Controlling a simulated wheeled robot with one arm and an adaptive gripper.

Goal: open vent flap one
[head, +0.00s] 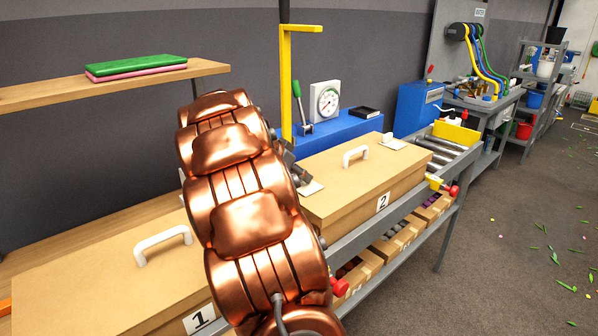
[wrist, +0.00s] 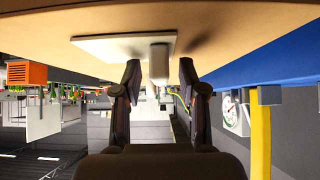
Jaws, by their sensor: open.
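Vent flap one shows as a small white plate (head: 311,187) just right of my arm, by the far right end of box 1 (head: 100,280). Most of it is hidden by my arm. In the wrist view, which is upside down, the white flap plate (wrist: 100,46) lies flat on the tan box top, with a short white knob (wrist: 158,60) standing from it. My gripper (wrist: 160,72) is open, with one finger on each side of the knob. A gap shows at each finger. In the head view my gripper (head: 288,160) is mostly hidden behind my arm.
Box 2 (head: 350,190) stands beyond, with a white handle (head: 355,154) and its own white flap (head: 394,141). Box 1 has a white handle (head: 162,243). A yellow post (head: 286,85) and blue bench (head: 345,130) stand close behind.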

